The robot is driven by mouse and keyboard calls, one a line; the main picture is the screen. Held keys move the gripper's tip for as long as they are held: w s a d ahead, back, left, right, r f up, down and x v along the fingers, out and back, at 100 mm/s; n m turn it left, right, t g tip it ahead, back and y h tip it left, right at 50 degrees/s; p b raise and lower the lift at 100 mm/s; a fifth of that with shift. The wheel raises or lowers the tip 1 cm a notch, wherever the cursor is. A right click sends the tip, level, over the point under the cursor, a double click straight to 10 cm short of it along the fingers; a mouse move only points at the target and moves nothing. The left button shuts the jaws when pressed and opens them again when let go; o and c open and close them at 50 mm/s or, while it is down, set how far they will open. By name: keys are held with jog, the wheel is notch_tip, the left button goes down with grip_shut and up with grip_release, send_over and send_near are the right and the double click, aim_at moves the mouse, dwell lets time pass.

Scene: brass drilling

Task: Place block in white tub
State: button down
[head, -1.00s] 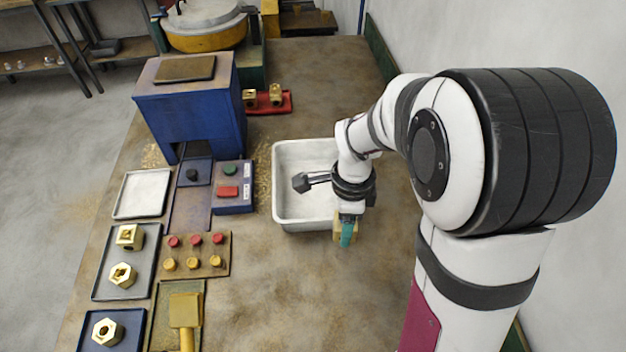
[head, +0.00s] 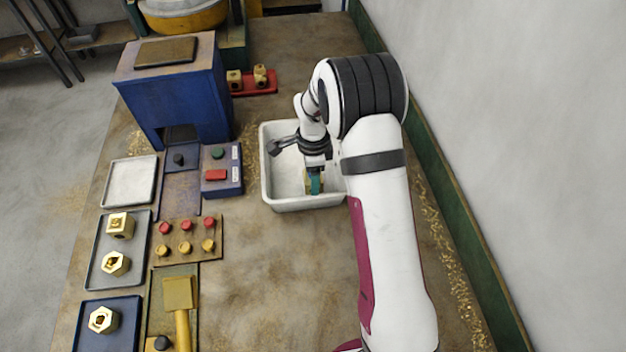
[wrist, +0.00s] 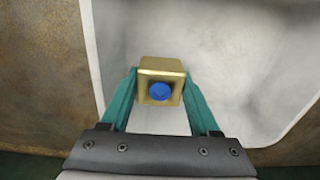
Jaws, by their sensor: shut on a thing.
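The brass block (wrist: 161,68) has a blue round spot on the face toward the wrist camera. My gripper (wrist: 160,88) is shut on it, with one teal finger on each side. In the head view the block (head: 307,182) is mostly hidden behind my gripper (head: 316,184). The white tub (head: 290,204) stands at mid-table, and the held block is over its front right part, within the rim outline. I cannot tell whether the block touches the tub floor. The tub also shows behind the block in the wrist view (wrist: 220,50).
A blue machine (head: 180,95) stands left of the tub, with a button box (head: 234,180) close to the tub's left wall. A red tray (head: 262,88) with brass parts lies behind. Trays of brass parts (head: 90,270) line the left. The table front is clear.

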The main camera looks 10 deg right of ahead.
jog(key=shift+f, duration=0.85)
jog(key=shift+c, duration=0.6)
grip_release()
jog(key=shift+f, duration=0.15)
notch_tip(320, 180, up, 12)
jog(key=shift+r, duration=0.2)
jog(key=s+r+n, duration=0.4)
jog(key=s+r, duration=0.3)
jog(key=s, duration=0.3)
jog(key=s+a+r+n+y, duration=0.1)
jog(key=s+n, duration=0.7)
jog(key=s, duration=1.3)
jog(key=shift+r+y, duration=0.3)
jog(key=shift+y, duration=0.1)
